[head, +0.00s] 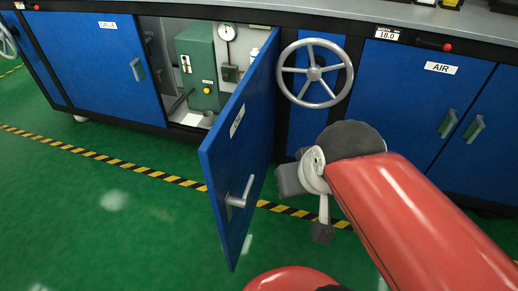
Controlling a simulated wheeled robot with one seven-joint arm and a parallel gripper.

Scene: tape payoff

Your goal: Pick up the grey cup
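I do not see a grey cup in the head view. My red arm reaches in from the lower right. My gripper (308,205) is at its far end, just right of the open blue door (237,150). It is seen at an angle, and I cannot tell whether its fingers are apart or together. No cup shows at it. The open cabinet (200,75) behind the door holds a green box (198,66) and a round gauge (226,32); the door hides part of the inside.
The blue door stands swung out into the room, with a lever handle (240,197). A grey handwheel (314,73) is mounted right of it. A closed cabinet labelled AIR (410,110) is at the right. The green floor (90,220) at the left is clear, crossed by a black and yellow stripe.

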